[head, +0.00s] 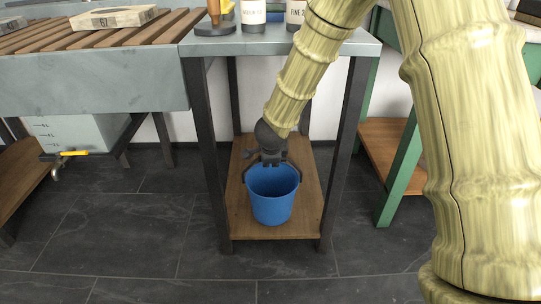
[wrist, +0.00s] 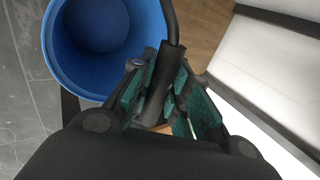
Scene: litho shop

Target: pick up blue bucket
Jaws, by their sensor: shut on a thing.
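The blue bucket (head: 271,205) stands upright on the low wooden shelf under the small table, in the middle of the head view. Its open, empty inside (wrist: 105,30) shows in the wrist view at upper left. My gripper (head: 268,160) is at the bucket's back rim, at the end of my arm. In the wrist view the fingers (wrist: 162,95) are shut around the dark grip of the bucket's handle (wrist: 163,75). I cannot tell whether the bucket's base touches the shelf.
The wooden shelf (head: 235,220) lies between dark table legs (head: 207,150). The tabletop (head: 225,47) above holds bottles (head: 253,15). A green-legged table (head: 397,170) stands right, a slatted bench (head: 90,80) with a tank (head: 80,133) beneath it left. The dark tiled floor (head: 130,235) in front is clear.

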